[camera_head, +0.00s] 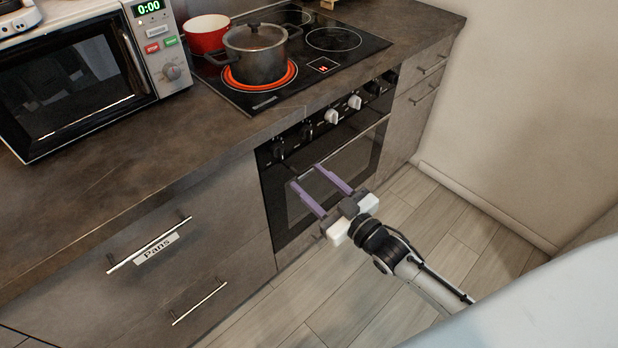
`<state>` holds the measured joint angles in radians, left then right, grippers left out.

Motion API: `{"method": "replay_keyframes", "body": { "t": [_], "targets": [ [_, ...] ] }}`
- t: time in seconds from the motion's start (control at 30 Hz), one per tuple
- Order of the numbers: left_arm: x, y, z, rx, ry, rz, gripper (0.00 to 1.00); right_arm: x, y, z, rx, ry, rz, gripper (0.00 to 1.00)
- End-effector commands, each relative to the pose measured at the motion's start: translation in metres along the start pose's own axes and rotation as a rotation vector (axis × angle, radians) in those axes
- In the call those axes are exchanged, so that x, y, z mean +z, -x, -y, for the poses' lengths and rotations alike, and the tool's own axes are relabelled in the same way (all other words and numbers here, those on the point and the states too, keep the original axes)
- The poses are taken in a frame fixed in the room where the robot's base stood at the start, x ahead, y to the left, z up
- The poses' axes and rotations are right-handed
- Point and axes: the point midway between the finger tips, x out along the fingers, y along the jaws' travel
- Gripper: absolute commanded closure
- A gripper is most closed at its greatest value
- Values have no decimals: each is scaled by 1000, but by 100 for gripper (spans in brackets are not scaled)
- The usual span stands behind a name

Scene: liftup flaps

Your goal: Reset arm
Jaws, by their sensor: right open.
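My right arm reaches in from the lower right. Its gripper (304,182) has two purple fingers held apart with nothing between them. The fingers point up and left, in front of the black oven door (372,150) below the cooktop. I cannot tell how far they are from the door. My left gripper does not show.
A microwave (70,85) stands on the dark counter (120,175) at the left. A grey lidded pot (258,62) sits on a glowing burner, with a red pot (206,36) beside it. Drawer handles (150,245) stick out. The wooden floor (440,230) at the right is clear up to the wall.

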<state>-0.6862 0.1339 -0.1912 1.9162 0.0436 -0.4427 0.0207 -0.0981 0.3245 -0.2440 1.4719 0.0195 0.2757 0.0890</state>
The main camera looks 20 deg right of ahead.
Motion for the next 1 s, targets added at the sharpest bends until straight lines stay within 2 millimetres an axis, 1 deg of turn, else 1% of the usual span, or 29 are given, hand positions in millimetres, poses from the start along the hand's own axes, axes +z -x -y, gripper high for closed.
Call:
{"method": "replay_keyframes", "body": {
  "t": [0.33, 0.37, 0.47, 0.57, 0.6, 0.67, 0.7, 0.77, 0.8, 0.9, 1.0],
  "targets": [
    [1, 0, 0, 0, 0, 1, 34, 1, 0, 1, 0, -1, 3, 53],
    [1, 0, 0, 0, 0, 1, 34, 3, 2, 3, 0, -5, 11, 53],
    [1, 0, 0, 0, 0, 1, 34, 21, 19, 18, -2, -33, 81, 53],
    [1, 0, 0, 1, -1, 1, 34, 52, 55, 47, -4, -87, 223, 53],
    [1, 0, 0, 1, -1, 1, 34, 65, 73, 60, -5, -113, 292, 53],
    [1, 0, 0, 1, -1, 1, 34, 83, 103, 79, -8, -148, 397, 53],
    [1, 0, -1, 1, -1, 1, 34, 92, 123, 91, -11, -170, 464, 53],
    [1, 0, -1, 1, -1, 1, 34, 104, 151, 107, -15, -202, 557, 53],
    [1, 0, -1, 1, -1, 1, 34, 110, 169, 116, -17, -220, 613, 53],
    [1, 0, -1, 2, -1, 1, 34, 118, 203, 132, -23, -252, 719, 53],
    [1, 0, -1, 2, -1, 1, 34, 122, 222, 141, -27, -269, 777, 53]
  ]
}}
